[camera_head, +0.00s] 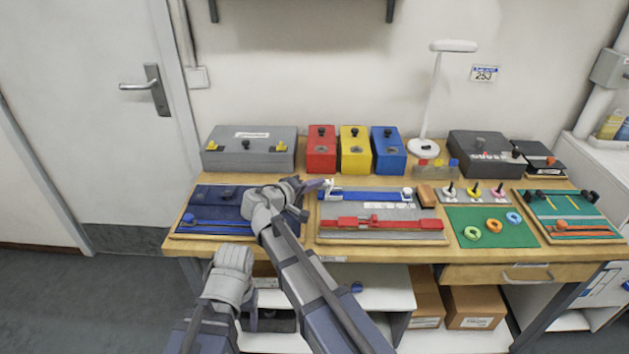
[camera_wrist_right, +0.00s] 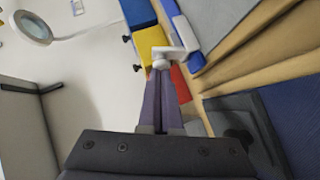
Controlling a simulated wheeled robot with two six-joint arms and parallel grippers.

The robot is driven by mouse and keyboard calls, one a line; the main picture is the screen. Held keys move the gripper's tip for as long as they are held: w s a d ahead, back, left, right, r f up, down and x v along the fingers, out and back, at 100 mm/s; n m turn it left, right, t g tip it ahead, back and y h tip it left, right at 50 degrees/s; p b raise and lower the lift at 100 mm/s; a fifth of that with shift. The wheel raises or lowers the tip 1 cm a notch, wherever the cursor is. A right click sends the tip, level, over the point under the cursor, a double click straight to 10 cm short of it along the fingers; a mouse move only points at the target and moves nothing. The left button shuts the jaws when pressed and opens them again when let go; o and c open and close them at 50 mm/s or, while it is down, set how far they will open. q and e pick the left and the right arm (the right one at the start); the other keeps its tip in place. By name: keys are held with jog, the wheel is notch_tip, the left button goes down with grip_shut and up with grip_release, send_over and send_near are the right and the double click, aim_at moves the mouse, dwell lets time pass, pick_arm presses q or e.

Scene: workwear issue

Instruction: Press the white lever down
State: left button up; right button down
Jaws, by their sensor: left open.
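The white lever (camera_head: 328,185) is at the left end of a blue bar (camera_head: 362,195) on a flat panel. In the right wrist view the white lever (camera_wrist_right: 178,52) is bent, with its knob right at my fingertips; I cannot tell whether they touch. My right gripper (camera_head: 314,185) reaches over the dark blue board, just left of the lever. The right wrist view shows its purple fingers (camera_wrist_right: 160,76) together, with nothing visible between them. My left gripper (camera_head: 252,314) is low in front of the table, open, its fingers small and partly hidden.
Red (camera_head: 321,149), yellow (camera_head: 356,149) and blue (camera_head: 388,150) boxes stand behind the panel. A red slider (camera_head: 385,222) lies in front of the lever. A grey box (camera_head: 250,150) is at the back left. A green board (camera_head: 490,227) with rings lies to the right.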

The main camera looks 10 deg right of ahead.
aim_at(332, 201)
jog(key=d+m+y+p, duration=0.1)
jog(key=p, duration=0.1)
jog(key=d+r+m+y+p, duration=0.1)
jog(key=p, duration=0.1)
jog(key=s+y+p, duration=0.1)
jog(key=p, duration=0.1)
jog(key=shift+d+r+m+y, duration=0.25)
jog(key=shift+d+m+y, duration=0.15)
jog(key=shift+s+d+f+m+y+p, duration=0.1)
jog(key=shift+d+m+y+p, duration=0.25)
jog(key=shift+y, duration=0.1)
jog(key=shift+s+d+f+m+y+p, duration=0.1)
jog(key=shift+d+m+y+p, duration=0.15)
jog(key=shift+d+y+p, duration=0.15)
jog(key=shift+d+y, duration=0.15)
jog(key=shift+y, duration=0.2)
jog(key=shift+f, duration=0.15)
jog(key=shift+r+p, duration=0.85)
